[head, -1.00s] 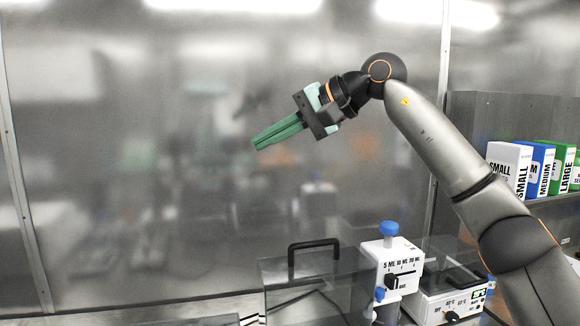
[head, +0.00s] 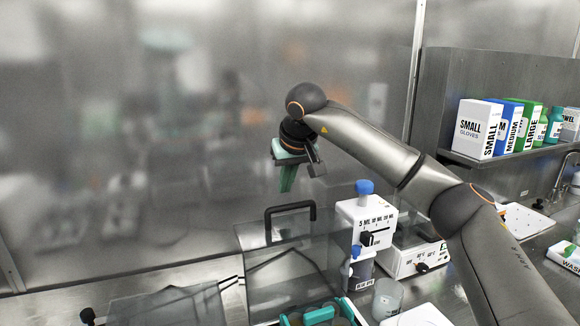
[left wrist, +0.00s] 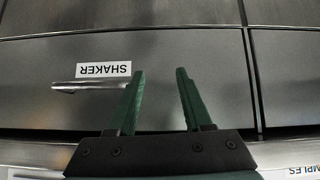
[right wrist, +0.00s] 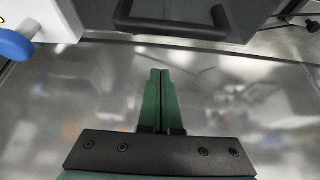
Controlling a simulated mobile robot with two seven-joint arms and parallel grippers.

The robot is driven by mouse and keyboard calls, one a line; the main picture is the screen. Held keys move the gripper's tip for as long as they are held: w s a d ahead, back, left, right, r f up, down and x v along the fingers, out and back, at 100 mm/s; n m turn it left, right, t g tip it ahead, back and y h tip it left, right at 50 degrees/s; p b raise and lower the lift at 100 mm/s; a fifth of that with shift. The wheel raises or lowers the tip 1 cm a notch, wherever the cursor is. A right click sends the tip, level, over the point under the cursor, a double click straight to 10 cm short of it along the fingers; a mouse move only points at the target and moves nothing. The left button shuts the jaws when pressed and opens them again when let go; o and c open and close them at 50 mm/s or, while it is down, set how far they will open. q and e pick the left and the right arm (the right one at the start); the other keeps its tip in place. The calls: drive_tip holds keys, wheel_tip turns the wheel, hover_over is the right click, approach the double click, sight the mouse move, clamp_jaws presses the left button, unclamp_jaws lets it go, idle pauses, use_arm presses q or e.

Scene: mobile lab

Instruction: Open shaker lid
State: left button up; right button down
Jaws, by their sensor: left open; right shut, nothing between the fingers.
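The shaker's clear lid (head: 285,262) has a black bar handle (head: 290,222) and stands on the bench, with its lid looking shut. My right gripper (head: 287,184) is shut and empty, pointing down above and behind the handle. In the right wrist view its green fingers (right wrist: 161,85) are together, and the black handle (right wrist: 170,22) lies ahead of them, apart from them. My left gripper (left wrist: 160,85) is open and empty; it shows only in the left wrist view, in front of a grey drawer front with a SHAKER label (left wrist: 104,70).
A white dispenser with a blue knob (head: 364,188) stands right of the lid, with a white heater device (head: 412,258) behind it. A glass beaker (head: 387,298) is in front. Glove boxes (head: 478,130) sit on a shelf at the right. A reflective wall is behind.

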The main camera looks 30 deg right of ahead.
sight(292, 221)
drive_tip(key=s, duration=0.2)
drive_tip(key=shift+s+a+f, duration=0.25)
drive_tip(key=shift+s+a, duration=0.1)
use_arm(q)
drive_tip(key=shift+f, duration=0.2)
use_arm(e)
drive_tip(key=shift+s+a+f, duration=0.1)
drive_tip(key=shift+s+a, duration=0.05)
drive_tip(key=shift+s, duration=0.4)
